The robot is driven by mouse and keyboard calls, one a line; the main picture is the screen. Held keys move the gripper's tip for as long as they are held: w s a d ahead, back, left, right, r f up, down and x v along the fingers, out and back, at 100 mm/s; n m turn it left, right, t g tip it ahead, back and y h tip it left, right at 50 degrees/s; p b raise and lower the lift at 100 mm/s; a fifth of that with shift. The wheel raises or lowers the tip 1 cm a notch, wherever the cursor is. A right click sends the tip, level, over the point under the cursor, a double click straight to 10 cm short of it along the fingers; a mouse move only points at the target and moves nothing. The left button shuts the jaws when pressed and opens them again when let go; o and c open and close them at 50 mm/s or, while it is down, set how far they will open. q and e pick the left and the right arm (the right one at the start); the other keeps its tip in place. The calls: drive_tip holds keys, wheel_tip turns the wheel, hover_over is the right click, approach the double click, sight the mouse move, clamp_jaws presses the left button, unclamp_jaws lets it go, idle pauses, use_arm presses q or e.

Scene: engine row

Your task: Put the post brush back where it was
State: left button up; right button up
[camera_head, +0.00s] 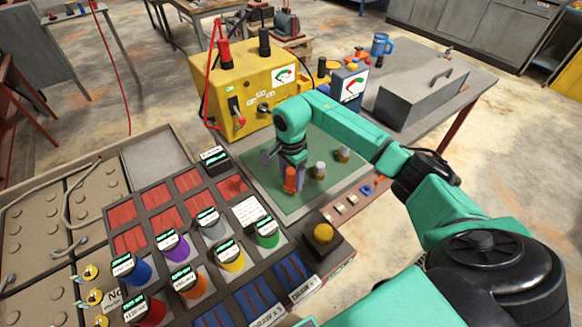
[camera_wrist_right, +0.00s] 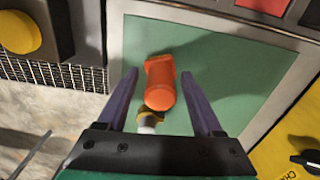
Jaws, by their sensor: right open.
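An orange upright piece (camera_head: 290,181), perhaps the post brush, stands on the green mat (camera_head: 295,206); its bristles cannot be made out. My right gripper (camera_head: 286,164) is right above it, pointing down. In the right wrist view the orange piece (camera_wrist_right: 161,84) lies between the two open fingers (camera_wrist_right: 159,76), with a gap on each side. Two posts with pale tops, a nearer one (camera_head: 319,170) and a farther one (camera_head: 343,154), stand to its right on the mat. My left gripper is out of view.
A yellow battery-like box (camera_head: 240,92) with red and black terminals stands behind the mat. A grey toolbox (camera_head: 420,95) is at the right. Coloured capped cylinders (camera_head: 187,281) fill the rack at front left. A yellow button (camera_head: 323,233) sits near the mat's front corner.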

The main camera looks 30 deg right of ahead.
wheel_tip(320, 180, up, 11)
drive_tip(key=b, duration=0.3)
drive_tip(key=shift+r, duration=0.4)
